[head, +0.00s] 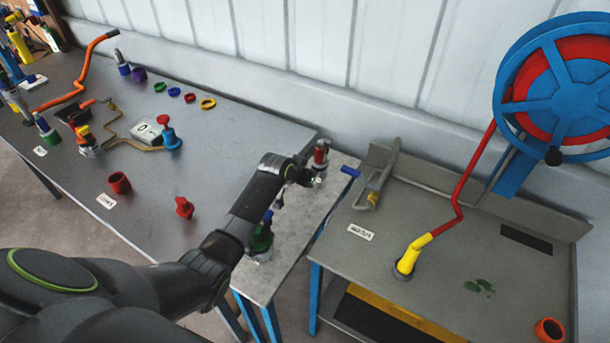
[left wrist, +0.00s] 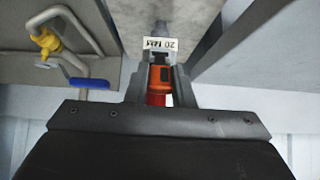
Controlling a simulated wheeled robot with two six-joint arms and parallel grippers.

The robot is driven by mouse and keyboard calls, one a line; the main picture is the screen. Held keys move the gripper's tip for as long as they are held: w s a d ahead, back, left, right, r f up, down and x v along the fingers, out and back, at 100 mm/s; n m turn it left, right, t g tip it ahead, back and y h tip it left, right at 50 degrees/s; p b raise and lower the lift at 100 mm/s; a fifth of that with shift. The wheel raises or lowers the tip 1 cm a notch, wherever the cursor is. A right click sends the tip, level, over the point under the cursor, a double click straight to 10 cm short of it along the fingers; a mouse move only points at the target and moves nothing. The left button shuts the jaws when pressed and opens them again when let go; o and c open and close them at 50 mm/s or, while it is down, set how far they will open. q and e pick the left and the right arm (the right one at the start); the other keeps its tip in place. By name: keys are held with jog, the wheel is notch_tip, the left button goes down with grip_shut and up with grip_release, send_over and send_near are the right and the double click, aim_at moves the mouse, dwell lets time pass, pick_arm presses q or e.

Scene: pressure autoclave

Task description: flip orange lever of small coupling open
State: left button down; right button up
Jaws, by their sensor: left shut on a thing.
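An orange lever (left wrist: 159,78) shows between the two fingers of my left gripper (left wrist: 158,70) in the left wrist view. A red part (left wrist: 157,99) of the small coupling sits close below it in the picture. In the head view my left gripper (head: 312,180) is at the right end of the grey bench, close to a red-topped fitting (head: 321,150). The wrist hides the lever there, and its angle is hard to tell. My left gripper is shut on the lever. My right gripper is not in view.
A green-based fitting (head: 262,240) stands beside my left forearm. A blue handle (head: 350,171) sticks out close to the right of the gripper; it also shows in the left wrist view (left wrist: 88,83). A yellow-ended red pipe (head: 408,262) stands on the right table.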

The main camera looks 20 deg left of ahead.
pick_arm(q)
jog(key=shift+s+f+t, duration=0.2)
jog(key=shift+f+t, duration=0.05)
jog(key=shift+t, duration=0.35)
jog(key=shift+b, duration=0.3)
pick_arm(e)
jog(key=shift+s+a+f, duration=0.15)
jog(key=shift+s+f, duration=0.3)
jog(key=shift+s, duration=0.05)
pick_arm(q)
jog(key=c, duration=1.2)
grip_release()
jog(key=shift+c, duration=0.2)
notch_tip(320, 180, up, 10)
jog(key=shift+f+b, duration=0.1)
jog(key=shift+b, duration=0.65)
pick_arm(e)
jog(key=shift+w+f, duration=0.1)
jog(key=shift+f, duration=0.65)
